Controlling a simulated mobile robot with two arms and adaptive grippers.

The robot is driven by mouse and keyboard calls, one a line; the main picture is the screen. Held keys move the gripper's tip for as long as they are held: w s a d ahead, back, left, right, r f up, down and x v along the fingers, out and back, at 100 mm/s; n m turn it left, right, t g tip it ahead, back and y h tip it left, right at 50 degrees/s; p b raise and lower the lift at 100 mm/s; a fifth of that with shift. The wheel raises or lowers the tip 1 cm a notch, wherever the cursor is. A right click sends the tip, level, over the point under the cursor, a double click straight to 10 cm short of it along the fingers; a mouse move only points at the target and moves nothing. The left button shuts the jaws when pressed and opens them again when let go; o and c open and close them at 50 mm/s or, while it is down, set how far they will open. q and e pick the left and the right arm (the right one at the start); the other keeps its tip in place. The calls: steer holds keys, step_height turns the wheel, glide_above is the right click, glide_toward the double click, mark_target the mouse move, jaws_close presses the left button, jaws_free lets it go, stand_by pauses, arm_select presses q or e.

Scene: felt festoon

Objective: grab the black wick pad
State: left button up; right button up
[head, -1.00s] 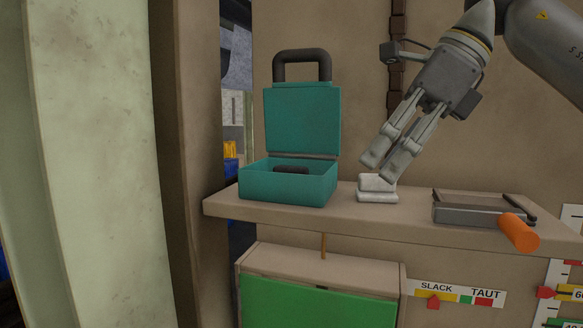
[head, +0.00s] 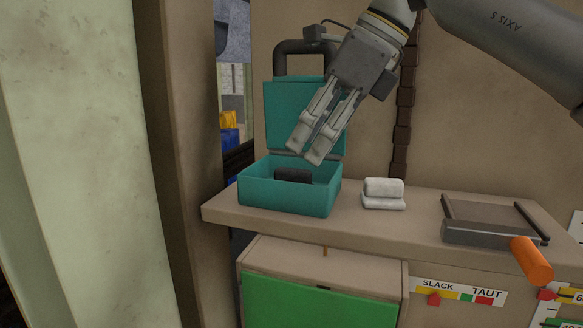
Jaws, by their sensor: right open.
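The black wick pad (head: 293,175) is a small dark block inside the open teal case (head: 287,197), near its back. The case stands on the left part of the shelf with its lid raised. My right gripper (head: 304,156) is open and empty, pointing down and to the left. Its fingertips are just above the case opening, over the pad and apart from it as far as I can tell. The fingers cover part of the lid. My left gripper is not in view.
A white block on a white base (head: 383,193) stands right of the case on the tan shelf (head: 350,224). Further right is a grey tray-like device (head: 487,220) with an orange handle (head: 531,261). A green panel (head: 318,301) is below. A wall rises behind.

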mark_target(293, 169)
steer(key=shift+w+a, duration=0.1)
steer(key=shift+a, duration=0.1)
steer(key=p+x, duration=0.1)
steer(key=x, duration=0.3)
steer(key=shift+a+f, duration=0.1)
steer(key=shift+f, duration=0.2)
steer(key=shift+w+a+f, duration=0.1)
steer(key=shift+f, duration=0.1)
steer(key=c, duration=1)
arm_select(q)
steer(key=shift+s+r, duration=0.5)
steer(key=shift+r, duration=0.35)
arm_select(e)
jaws_close()
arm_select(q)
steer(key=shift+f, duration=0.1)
arm_select(e)
steer(key=shift+r, duration=0.15)
